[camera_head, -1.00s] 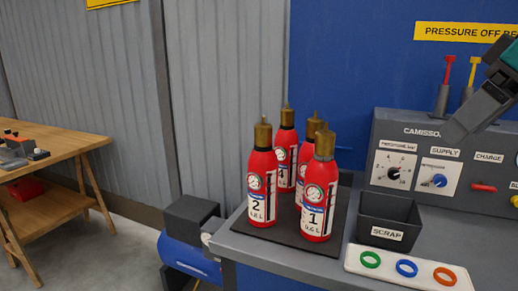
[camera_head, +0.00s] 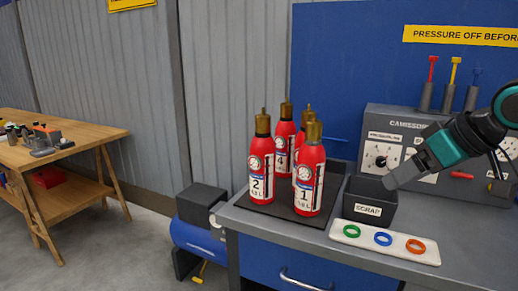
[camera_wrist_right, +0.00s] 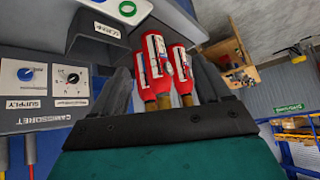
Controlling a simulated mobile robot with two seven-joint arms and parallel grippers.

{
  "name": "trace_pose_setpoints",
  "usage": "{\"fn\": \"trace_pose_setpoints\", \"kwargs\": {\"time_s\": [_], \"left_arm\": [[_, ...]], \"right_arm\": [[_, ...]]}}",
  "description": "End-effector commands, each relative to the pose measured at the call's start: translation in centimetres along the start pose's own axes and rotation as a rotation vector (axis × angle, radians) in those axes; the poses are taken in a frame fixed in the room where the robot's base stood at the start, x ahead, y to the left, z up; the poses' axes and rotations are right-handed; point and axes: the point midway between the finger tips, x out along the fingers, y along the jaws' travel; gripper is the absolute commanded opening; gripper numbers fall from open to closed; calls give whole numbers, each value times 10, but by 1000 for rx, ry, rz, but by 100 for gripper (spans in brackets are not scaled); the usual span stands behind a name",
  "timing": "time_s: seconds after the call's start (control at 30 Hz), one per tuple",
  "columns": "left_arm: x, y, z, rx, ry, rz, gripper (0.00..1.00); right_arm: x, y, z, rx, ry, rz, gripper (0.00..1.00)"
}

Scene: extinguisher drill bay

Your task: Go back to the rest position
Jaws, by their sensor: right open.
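My right gripper (camera_head: 396,179) comes in from the right in the head view, in front of the control panel and over the scrap bin's right side. In the right wrist view my right gripper (camera_wrist_right: 163,80) shows two dark fingers spread apart with nothing held between them. Several red extinguishers stand upright on a dark mat; the number 2 bottle (camera_head: 261,165) and the number 1 bottle (camera_head: 309,175) are in front. They appear beyond the fingers in the wrist view (camera_wrist_right: 155,65). My left gripper is not in view.
The grey bench holds a black scrap bin (camera_head: 370,201), a white strip (camera_head: 402,248) with green, blue and orange rings, and a control panel (camera_head: 395,125). A blue compressor (camera_head: 197,240) stands left of the bench. A wooden table (camera_head: 60,150) is at far left, with open floor between.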

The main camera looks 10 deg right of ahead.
Motion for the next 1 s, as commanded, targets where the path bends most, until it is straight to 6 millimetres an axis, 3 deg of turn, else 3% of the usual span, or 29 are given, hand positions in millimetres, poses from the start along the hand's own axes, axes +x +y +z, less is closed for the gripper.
{"fn": "trace_pose_setpoints", "kwargs": {"time_s": [0.03,0.2,0.4,0.5,0.6,0.73,0.9,1.0], "left_arm": [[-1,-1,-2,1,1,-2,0],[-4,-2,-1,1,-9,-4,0],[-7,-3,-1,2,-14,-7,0],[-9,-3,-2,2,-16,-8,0],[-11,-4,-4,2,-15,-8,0],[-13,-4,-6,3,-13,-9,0],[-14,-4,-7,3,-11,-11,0],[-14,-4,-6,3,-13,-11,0]], "right_arm": [[33,0,9,13,11,-22,76],[131,-5,51,38,81,-28,76],[220,-39,129,53,152,-7,76],[249,-66,173,53,182,11,76],[268,-100,217,47,208,33,76],[276,-145,264,28,238,64,76],[273,-188,299,-2,264,93,76],[271,-200,307,-14,272,103,76]]}}
